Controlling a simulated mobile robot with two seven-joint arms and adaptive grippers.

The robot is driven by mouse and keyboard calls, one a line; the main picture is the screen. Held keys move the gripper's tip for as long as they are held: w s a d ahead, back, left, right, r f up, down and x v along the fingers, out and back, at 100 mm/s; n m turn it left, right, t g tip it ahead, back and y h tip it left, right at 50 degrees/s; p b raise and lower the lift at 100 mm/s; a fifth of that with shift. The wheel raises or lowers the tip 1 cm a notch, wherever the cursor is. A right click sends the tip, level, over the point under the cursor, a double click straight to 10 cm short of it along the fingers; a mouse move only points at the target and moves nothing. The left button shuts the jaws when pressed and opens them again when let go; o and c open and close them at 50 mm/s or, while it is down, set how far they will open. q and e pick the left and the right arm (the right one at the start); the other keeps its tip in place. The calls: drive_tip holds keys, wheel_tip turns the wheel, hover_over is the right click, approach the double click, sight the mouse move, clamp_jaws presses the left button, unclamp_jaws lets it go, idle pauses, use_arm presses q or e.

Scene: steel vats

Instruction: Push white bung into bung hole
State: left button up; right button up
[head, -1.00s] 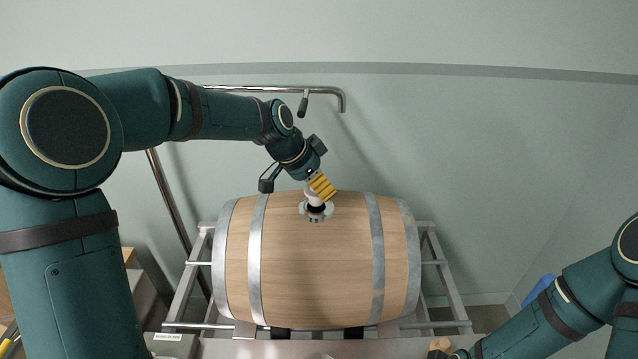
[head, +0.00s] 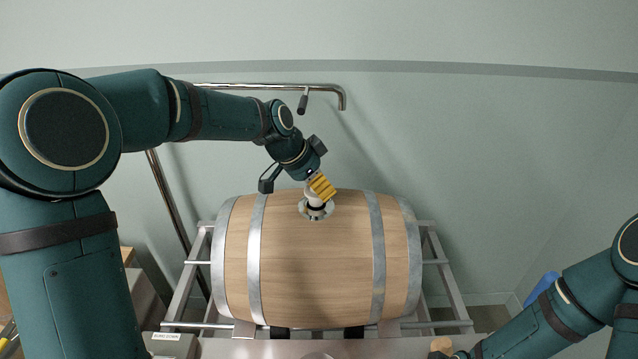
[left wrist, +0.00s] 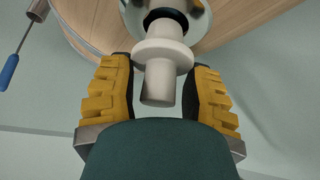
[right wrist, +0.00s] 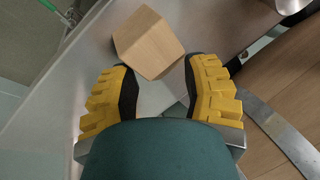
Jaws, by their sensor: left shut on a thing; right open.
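The white bung (left wrist: 164,55) has a wide flange and a narrower handle end. My left gripper (left wrist: 160,88) is shut on it by the handle end in the left wrist view. The bung's far end points at the bung hole (left wrist: 166,14), a dark opening in a round metal plate. In the head view the bung (head: 312,193) is at the plate (head: 328,210) on top of the barrel (head: 315,265), with my left gripper (head: 321,187) just above. How deep it sits cannot be told. My right gripper (right wrist: 160,88) is open.
A wooden block (right wrist: 147,42) lies on a grey surface just beyond my right fingertips, also visible in the head view (head: 441,344). The barrel rests on a metal rack (head: 445,270). A bent steel pipe (head: 260,87) runs behind my left arm.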

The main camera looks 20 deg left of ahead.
use_arm(q)
drive_tip(key=shift+f+b, duration=1.4)
drive_tip(key=shift+f, duration=0.25)
use_arm(e)
drive_tip(key=shift+s+f, duration=0.1)
drive_tip(key=shift+f, duration=1.45)
use_arm(q)
drive_tip(key=o, duration=1.1)
drive_tip(key=shift+s, duration=0.1)
